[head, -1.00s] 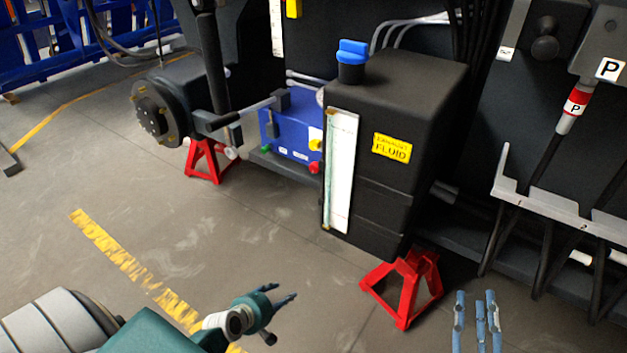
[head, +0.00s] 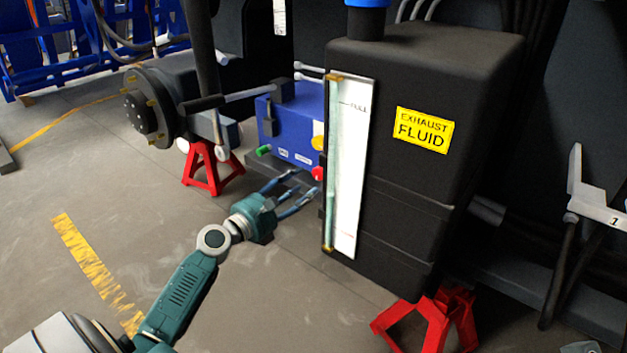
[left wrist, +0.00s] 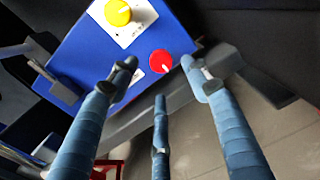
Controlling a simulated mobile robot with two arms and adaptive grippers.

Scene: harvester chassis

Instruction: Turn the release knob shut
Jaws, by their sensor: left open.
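A blue box (head: 285,120) carries a red knob (head: 317,173), a yellow knob (head: 318,143) and a green knob (head: 263,150). I cannot tell from labels which is the release knob. My left gripper (head: 302,187) is open and empty, just in front of and below the box's front face. In the left wrist view, the red knob (left wrist: 160,62) lies ahead between the spread fingers (left wrist: 160,76), apart from them. It has a white line on its face. The yellow knob (left wrist: 117,12) sits on a white plate above. My right gripper is not in view.
The black exhaust fluid tank (head: 400,200), with a white gauge strip (head: 347,170), stands close to the right of my left gripper. Red jack stands (head: 210,168) stand at the left and under the tank (head: 430,318). The floor at the left front is clear.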

